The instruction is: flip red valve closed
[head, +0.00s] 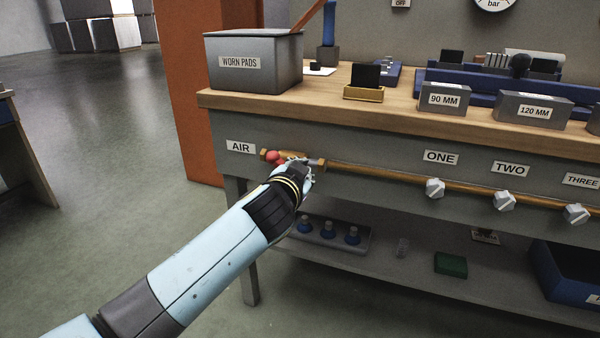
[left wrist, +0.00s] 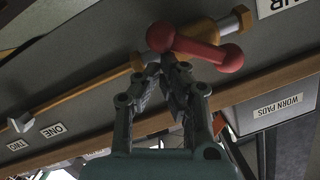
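The red valve handle (head: 273,156) sits on the brass valve body (head: 291,154) near the AIR label. In the left wrist view the red handle (left wrist: 196,49) is a bar with rounded ends, tilted across the line of the brass body (left wrist: 206,30). My left gripper (head: 300,164) is in front of the valve and partly hides it in the head view. In the left wrist view its fingertips (left wrist: 161,65) come together just below one end of the handle, with nothing seen between them. Whether they touch the handle is unclear. My right gripper is not in view.
A brass pipe (head: 380,174) runs right along the bench front, past grey knobs under ONE (head: 435,188), TWO (head: 504,201) and THREE (head: 576,213). The wooden worktop (head: 330,93) overhangs above. A lower shelf (head: 390,270) holds several items. The floor at left is clear.

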